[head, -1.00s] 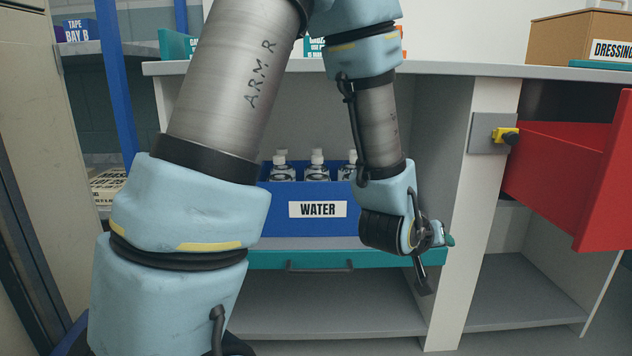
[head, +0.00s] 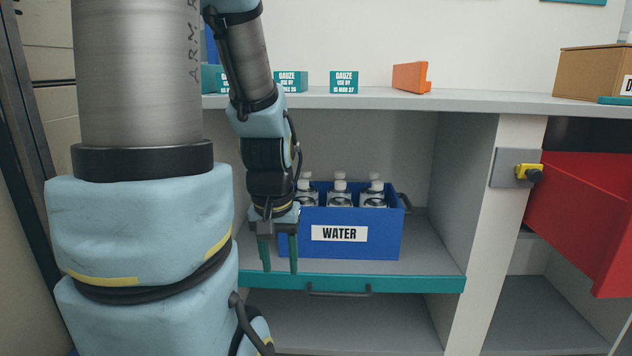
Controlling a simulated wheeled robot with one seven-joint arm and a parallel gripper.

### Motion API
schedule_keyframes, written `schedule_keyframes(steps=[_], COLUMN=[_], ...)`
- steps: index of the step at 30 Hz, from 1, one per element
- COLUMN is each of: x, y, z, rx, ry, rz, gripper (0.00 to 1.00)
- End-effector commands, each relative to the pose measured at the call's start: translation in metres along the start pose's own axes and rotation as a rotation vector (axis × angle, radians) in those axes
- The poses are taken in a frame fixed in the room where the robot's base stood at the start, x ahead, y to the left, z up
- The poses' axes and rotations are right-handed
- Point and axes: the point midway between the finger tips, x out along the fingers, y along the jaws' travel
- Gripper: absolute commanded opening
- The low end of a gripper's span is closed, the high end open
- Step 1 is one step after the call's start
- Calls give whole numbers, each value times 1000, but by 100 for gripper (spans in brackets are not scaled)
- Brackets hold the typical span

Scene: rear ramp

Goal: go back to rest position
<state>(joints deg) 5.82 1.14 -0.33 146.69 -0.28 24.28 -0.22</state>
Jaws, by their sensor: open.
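My gripper (head: 280,258) points downward with its two green-tipped fingers apart and nothing between them. It is in front of the left end of the blue WATER crate (head: 365,247) and hides part of it. My arm is folded and comes down from the upper left of the head view. The crate sits on the shelf with the teal front edge and holds several white-capped bottles (head: 340,190).
The teal shelf edge (head: 420,285) has a dark handle. A red drawer (head: 585,215) stands open at right, near a yellow latch (head: 528,172). Gauze boxes (head: 344,82), an orange block (head: 409,78) and a cardboard box (head: 590,72) stand on the countertop (head: 470,100).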

Motion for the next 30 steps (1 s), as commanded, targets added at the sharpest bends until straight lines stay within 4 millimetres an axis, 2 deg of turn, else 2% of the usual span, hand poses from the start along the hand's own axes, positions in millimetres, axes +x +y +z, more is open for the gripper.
schedule_keyframes(steps=[1,21,27,30], x=[-26,-234,-288,-305], y=[0,1,2,2], z=[-4,-33,-40,-43], rx=[0,0,0,1], ry=[0,1,1,1], rz=[0,0,0,0], gripper=[50,50,50,50])
